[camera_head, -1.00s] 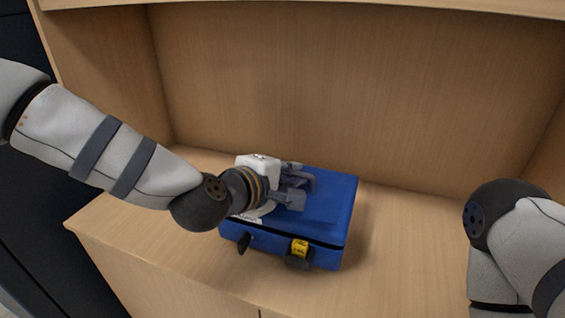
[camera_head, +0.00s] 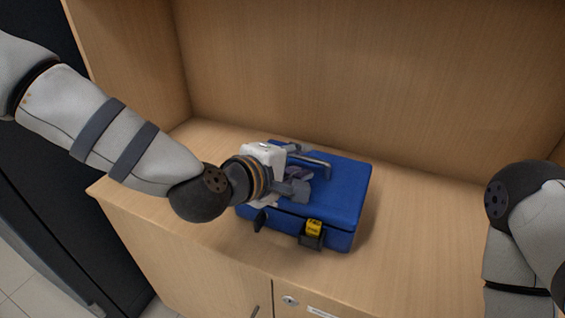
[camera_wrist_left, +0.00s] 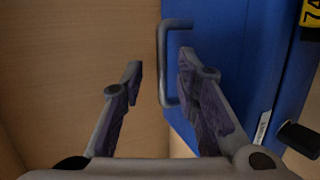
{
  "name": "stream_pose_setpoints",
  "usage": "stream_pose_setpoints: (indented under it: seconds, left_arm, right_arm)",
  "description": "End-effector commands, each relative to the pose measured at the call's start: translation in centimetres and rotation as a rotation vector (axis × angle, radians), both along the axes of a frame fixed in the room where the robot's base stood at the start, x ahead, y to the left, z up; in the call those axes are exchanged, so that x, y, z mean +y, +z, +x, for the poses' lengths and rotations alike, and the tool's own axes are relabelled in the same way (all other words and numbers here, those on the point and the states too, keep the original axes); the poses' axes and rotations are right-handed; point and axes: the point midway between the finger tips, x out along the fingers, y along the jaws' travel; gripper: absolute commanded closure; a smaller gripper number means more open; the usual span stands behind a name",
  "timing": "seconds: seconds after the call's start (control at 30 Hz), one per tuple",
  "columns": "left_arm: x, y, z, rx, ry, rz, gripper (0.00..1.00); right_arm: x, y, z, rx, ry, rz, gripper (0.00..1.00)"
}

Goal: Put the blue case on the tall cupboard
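The blue case (camera_head: 338,195) lies flat on the wooden surface of an open cupboard niche. It has a grey bar handle (camera_head: 312,162), a yellow tag and dark latches on its front side. My left gripper (camera_head: 301,182) is at the case and hides part of it in the head view. In the left wrist view the fingers (camera_wrist_left: 158,76) are apart, with the handle (camera_wrist_left: 163,62) near the tips, closer to the right finger; the case (camera_wrist_left: 228,55) is beside and beyond that finger. I cannot tell whether they touch. My right gripper is out of view.
The wooden cupboard surface (camera_head: 420,235) is clear to the right of the case. The back panel (camera_head: 350,80) and left side wall (camera_head: 135,75) enclose it. Doors with a lock (camera_head: 290,300) are below. A dark cabinet (camera_head: 60,190) stands at the left.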

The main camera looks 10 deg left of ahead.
Motion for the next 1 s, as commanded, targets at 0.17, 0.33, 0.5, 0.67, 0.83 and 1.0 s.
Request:
stream_pose_setpoints:
  seconds: [0.17,0.33,0.5,0.67,0.83,1.0]
  left_arm:
    - [2.2,2.8,-3.6,-0.015,0.002,0.000,0.71]
    - [3.7,3.7,-6.1,-0.011,0.002,-0.001,0.71]
    - [4.1,3.7,-6.9,-0.005,0.000,0.001,0.71]
    - [4.4,-0.8,-8.5,0.065,-0.044,0.099,0.71]
    - [8.1,-16.2,-19.2,0.338,-0.321,0.503,0.71]
    - [15.3,-25.1,-33.3,0.588,-0.736,0.848,0.71]
  right_arm:
    - [0.0,1.4,1.4,-0.052,0.000,0.000,0.60]
    - [0.0,2.0,2.1,-0.078,-0.001,0.000,0.60]
    - [0.0,2.1,2.2,-0.080,-0.001,0.000,0.60]
    - [0.0,2.0,2.1,-0.078,-0.001,0.000,0.60]
    - [0.0,2.0,2.1,-0.077,-0.001,0.000,0.60]
    - [0.0,2.0,2.1,-0.078,-0.001,0.000,0.60]
